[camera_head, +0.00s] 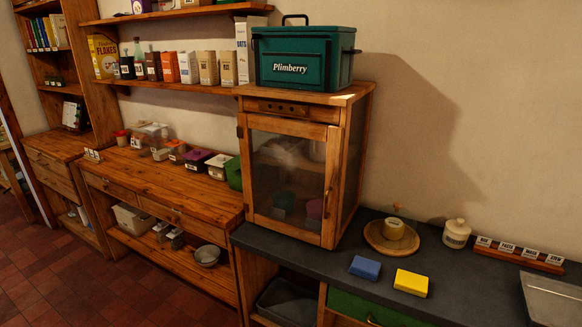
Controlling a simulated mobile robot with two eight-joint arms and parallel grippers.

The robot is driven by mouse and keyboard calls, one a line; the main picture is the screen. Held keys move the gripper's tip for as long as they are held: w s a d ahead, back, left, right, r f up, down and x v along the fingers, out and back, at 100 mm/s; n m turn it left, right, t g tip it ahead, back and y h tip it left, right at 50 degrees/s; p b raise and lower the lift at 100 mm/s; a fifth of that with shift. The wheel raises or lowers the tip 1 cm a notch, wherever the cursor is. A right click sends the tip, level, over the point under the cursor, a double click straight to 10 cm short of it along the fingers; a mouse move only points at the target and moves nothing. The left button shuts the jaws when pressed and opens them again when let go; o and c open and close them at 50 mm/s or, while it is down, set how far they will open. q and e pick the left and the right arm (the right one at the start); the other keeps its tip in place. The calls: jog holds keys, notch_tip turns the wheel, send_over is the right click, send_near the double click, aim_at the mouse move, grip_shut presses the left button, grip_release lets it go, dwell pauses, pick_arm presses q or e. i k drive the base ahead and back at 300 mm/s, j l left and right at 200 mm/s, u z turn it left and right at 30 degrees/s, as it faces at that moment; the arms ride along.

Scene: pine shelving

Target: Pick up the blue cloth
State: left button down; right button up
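A small blue folded cloth or sponge-like block (365,267) lies flat on the dark grey countertop (460,275), right of the glass-door cabinet. From this view I cannot tell whether it is cloth or sponge. A similar yellow block (411,282) lies just to its right, apart from it. Nothing covers the blue piece. Neither of my grippers is in view.
A round wooden board (372,240) with a small pot, a lidded cream jar (456,233) and a labelled wooden rack (518,255) stand behind on the counter. A wooden cabinet (352,170) bearing a green Plimberry box (303,60) rises at left. A metal tray (552,298) is at right.

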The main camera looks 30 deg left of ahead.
aim_at(361, 267)
jog(key=i, duration=1.2)
